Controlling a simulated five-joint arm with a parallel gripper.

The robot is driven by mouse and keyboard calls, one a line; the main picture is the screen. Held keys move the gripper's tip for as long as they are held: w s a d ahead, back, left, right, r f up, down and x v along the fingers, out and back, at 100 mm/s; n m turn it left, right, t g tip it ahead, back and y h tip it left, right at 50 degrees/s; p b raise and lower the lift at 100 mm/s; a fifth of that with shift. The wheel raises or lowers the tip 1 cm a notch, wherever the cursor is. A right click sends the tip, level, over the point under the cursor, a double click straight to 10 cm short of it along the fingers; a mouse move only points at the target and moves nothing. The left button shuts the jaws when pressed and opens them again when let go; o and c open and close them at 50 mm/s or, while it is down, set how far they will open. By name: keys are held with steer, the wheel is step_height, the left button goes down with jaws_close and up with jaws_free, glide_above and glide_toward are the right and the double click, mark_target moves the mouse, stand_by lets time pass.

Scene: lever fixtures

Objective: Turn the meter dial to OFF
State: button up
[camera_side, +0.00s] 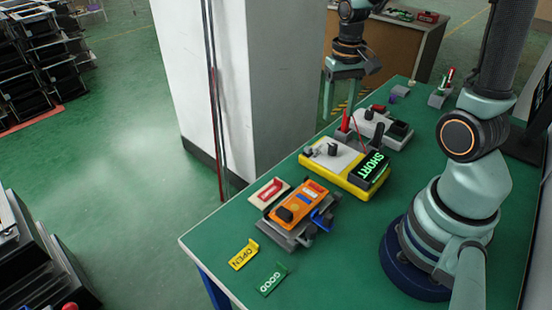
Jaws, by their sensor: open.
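The yellow meter (347,169) lies on the green table in the middle of the picture. Its black screen (372,170) shows SHORT in green letters. A small dark dial (332,149) stands up from its pale face; I cannot read its pointer or markings. My gripper is outside the picture. My arm rises from its dark blue base on the right and runs out of the top edge. Nothing of mine is seen touching the meter or dial.
Yellow OPEN (243,255) and green GOOD (272,279) signs lie near the front edge. A grey-white device (372,130) and red probe (345,122) are behind. A white pillar (285,80) stands beyond the table.

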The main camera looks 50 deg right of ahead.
mark_target(333, 146)
step_height(333, 146, down, 10)
steer(key=shift+f, duration=0.1)
stand_by(0.4)
jaws_close()
